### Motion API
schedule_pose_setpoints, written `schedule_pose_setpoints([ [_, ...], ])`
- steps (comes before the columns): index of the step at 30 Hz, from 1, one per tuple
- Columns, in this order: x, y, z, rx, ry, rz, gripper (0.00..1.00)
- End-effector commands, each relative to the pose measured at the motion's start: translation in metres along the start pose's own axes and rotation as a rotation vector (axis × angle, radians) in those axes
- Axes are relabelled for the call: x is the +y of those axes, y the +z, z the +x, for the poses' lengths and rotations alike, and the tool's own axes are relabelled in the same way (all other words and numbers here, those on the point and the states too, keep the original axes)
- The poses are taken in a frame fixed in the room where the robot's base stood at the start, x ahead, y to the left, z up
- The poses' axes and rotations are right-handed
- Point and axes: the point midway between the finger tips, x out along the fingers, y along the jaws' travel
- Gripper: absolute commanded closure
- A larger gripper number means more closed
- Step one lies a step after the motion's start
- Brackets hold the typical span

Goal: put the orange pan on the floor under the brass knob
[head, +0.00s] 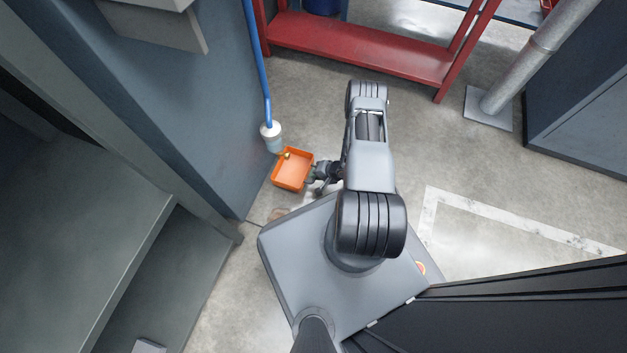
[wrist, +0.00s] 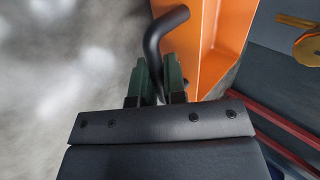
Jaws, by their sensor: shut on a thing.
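The orange pan (head: 292,172) is an open rectangular tray between my base and the blue-grey cabinet, seen from above in the head view. My gripper (head: 316,174) is at its right side. In the wrist view, the green fingers of my gripper (wrist: 159,84) are shut on the black bent handle (wrist: 163,35) of the orange pan (wrist: 232,28). The brass knob (head: 285,155) shows over the pan's back left corner. It also shows in the wrist view (wrist: 308,48), at the right edge. I cannot tell whether the pan touches the floor.
A white and grey cylinder (head: 271,136) on a blue pipe (head: 256,60) stands by the blue-grey cabinet (head: 180,95), just behind the pan. A red rack (head: 360,48) stands at the back. A grey post (head: 530,60) is at right. Floor right of my arm is clear.

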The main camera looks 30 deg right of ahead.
Motion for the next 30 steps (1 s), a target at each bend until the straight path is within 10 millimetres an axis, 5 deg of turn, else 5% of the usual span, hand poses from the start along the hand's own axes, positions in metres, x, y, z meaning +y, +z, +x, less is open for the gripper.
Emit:
schedule_pose_setpoints([
  [14,0.030,0.000,0.032,0.000,0.000,-0.001,1.00],
  [24,0.030,0.000,0.032,0.000,0.000,-0.001,1.00],
  [25,0.030,0.000,0.032,0.000,0.001,0.000,0.86],
  [30,0.030,0.000,0.032,0.000,0.001,0.000,0.70],
])
